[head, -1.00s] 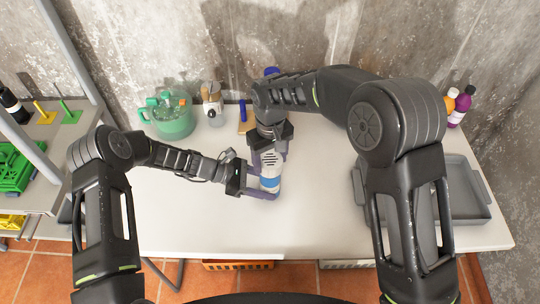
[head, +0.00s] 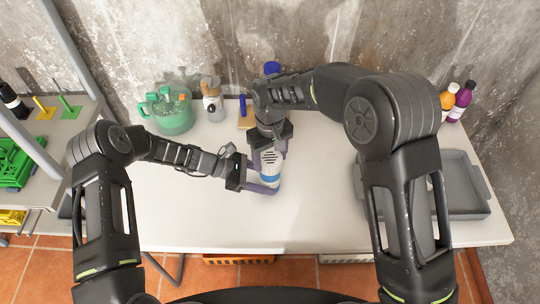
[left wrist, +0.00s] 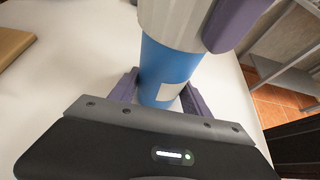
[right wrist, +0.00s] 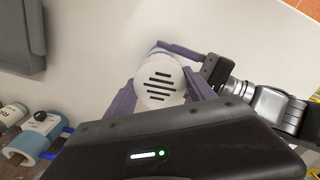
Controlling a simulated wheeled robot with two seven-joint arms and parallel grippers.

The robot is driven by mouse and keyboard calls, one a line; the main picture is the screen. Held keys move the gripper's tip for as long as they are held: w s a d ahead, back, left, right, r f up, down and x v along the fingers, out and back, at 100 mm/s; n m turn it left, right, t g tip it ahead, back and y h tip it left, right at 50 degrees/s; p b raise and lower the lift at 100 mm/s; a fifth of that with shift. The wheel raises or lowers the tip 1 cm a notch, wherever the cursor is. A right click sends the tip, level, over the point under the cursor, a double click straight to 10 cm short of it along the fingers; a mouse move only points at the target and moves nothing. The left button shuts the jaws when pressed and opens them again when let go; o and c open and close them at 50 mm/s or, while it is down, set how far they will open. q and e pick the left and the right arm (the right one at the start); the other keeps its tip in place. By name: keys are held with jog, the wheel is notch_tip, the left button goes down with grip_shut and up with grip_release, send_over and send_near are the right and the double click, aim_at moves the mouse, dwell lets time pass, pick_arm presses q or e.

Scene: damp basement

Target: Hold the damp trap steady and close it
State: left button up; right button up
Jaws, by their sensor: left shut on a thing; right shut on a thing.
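The damp trap (head: 269,161) is upright over the table, with a white slotted lid and a blue body. The left wrist view shows its blue body (left wrist: 168,68) with a pale label patch under the white upper part. My left gripper (head: 266,182) is shut on the body from the left; its fingers lie on both sides. My right gripper (head: 268,150) comes from above and is shut on the white lid. The right wrist view shows the slotted lid top (right wrist: 160,82) between its fingers. Whether the lid is fully seated cannot be told.
A green jug (head: 172,113), a small white and brown bottle (head: 213,105) and a blue-handled item (head: 243,108) stand at the back. Two bottles (head: 461,100) stand back right. A grey tray (head: 465,185) lies right, partly behind my right arm. The table's front left is clear.

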jog(key=shift+f, duration=0.3)
dwell(0.5)
pick_arm(q)
jog(key=o, duration=0.9)
grip_shut()
pick_arm(e)
jog(key=m, duration=0.7)
jog(key=shift+r, duration=0.1)
jog(key=m, duration=0.6)
jog(key=shift+m, duration=0.4)
